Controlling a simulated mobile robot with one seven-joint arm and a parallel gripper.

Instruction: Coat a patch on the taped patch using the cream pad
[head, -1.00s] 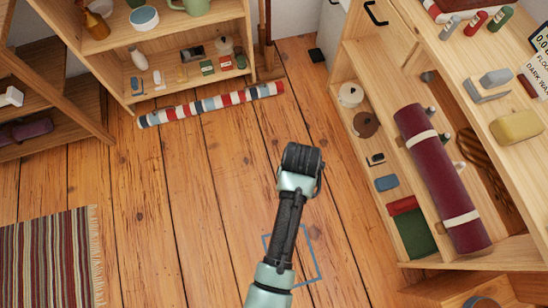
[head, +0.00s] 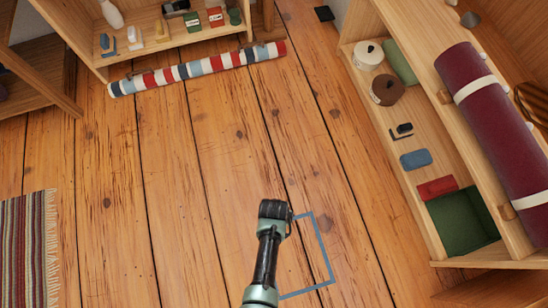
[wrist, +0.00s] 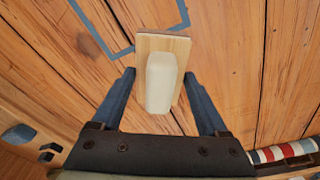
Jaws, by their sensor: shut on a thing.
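The taped patch is a blue-grey tape outline (head: 322,246) on the plank floor, partly hidden behind my arm. My gripper (head: 275,210) is over the floor by the outline's upper left in the head view. In the wrist view my gripper (wrist: 160,82) is shut on the cream pad (wrist: 161,80), a pale block on a thin wooden board, with a dark finger on each side. The tape outline (wrist: 97,36) shows beyond the pad, at the upper left. The pad is hidden in the head view, and I cannot tell whether it touches the floor.
A wooden shelf unit (head: 408,212) with a maroon roll (head: 490,115) and a green bin (head: 462,220) stands right. A striped roll (head: 198,70) lies before the back shelf. A striped rug (head: 28,250) lies left. The floor between is clear.

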